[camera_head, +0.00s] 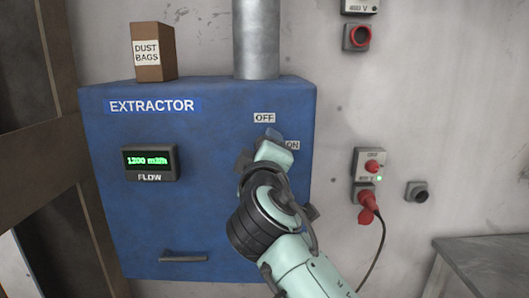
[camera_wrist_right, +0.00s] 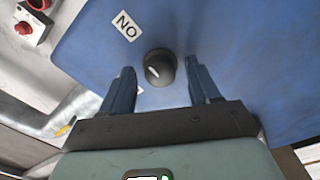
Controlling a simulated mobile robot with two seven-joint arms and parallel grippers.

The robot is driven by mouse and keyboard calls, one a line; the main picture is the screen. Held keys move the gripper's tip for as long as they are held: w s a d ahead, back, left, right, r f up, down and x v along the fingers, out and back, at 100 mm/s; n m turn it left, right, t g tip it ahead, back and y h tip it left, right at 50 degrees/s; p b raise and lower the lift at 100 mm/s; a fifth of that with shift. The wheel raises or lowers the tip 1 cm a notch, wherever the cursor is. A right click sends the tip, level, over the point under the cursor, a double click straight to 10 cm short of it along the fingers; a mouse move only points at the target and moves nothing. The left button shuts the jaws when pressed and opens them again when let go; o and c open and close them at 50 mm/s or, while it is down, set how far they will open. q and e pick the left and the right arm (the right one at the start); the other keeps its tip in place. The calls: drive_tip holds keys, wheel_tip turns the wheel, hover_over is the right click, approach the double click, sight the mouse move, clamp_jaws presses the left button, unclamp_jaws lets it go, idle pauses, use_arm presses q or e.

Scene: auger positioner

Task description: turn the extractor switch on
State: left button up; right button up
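The extractor box (camera_head: 220,200) is a blue cabinet on the wall in the head view. Its switch is a round black knob (camera_wrist_right: 161,67) with a white pointer mark, seen in the right wrist view. An ON label (camera_wrist_right: 127,25) lies beside the knob, and an OFF label (camera_head: 264,118) shows in the head view. My right gripper (camera_wrist_right: 160,70) is open, its two fingers on either side of the knob with gaps visible. In the head view my right gripper (camera_head: 258,148) hides the knob. My left gripper is out of view.
A lit flow display (camera_head: 149,162) reads about 1200 m3/h. A dust bags box (camera_head: 153,52) and a metal pipe (camera_head: 256,40) stand on top of the cabinet. A red plug with cable (camera_head: 367,203) is right of my arm. A grey table (camera_head: 490,250) stands lower right.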

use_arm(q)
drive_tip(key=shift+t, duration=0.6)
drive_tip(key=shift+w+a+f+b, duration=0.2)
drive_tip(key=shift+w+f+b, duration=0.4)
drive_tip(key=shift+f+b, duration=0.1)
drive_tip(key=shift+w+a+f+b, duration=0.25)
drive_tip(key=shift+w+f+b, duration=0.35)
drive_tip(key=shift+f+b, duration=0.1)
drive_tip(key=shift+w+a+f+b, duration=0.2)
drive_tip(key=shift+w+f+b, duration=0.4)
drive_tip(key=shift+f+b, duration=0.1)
use_arm(e)
drive_tip(key=s, duration=1.3)
drive_tip(key=shift+s+f, duration=0.2)
drive_tip(key=shift+f, duration=0.05)
